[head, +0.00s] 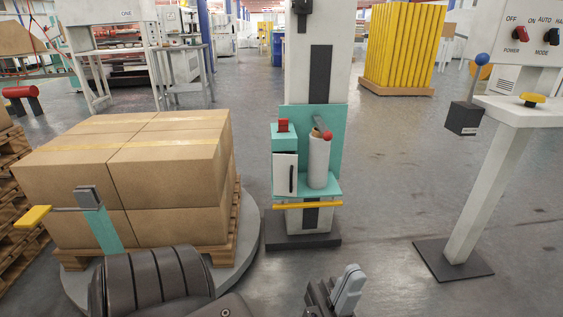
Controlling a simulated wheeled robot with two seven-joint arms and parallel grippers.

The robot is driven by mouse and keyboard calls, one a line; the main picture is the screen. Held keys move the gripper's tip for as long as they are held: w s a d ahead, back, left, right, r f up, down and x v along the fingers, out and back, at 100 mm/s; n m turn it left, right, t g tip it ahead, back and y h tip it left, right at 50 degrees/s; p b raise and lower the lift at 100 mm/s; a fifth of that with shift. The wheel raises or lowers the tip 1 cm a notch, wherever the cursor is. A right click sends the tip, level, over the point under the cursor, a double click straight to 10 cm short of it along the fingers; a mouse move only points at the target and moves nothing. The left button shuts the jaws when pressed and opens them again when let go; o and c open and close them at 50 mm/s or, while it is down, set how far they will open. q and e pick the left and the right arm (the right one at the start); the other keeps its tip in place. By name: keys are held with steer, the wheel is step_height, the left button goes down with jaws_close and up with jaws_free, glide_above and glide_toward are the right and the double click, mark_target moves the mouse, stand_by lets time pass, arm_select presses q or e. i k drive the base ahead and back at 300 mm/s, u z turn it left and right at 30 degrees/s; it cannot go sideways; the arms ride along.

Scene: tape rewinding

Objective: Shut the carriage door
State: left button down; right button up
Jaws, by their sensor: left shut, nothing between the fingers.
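The teal carriage (337,125) is on the front of a white mast. Its white door (281,178), with a black upright handle, is at the carriage's left side, below a red-topped teal block. A dark line shows along the door's top edge; I cannot tell how far ajar it is. A pale film roll (319,163) stands upright beside the door, with a red-ended part at its top. My left gripper (347,287) is at the bottom edge, below and nearer than the carriage, apart from the door. It is shut and empty, partly cut off. My right gripper is out of view.
A yellow bar (308,205) crosses below the carriage. Stacked cartons (160,175) on a pallet stand on the round turntable (245,240) at left. A control stand (485,185) with a yellow button is at right. The floor between mast and stand is clear.

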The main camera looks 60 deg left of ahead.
mark_target(284, 167)
steer(key=k, duration=1.25)
steer(key=u, duration=0.75)
steer(key=i, duration=1.2)
steer(key=z, duration=0.55)
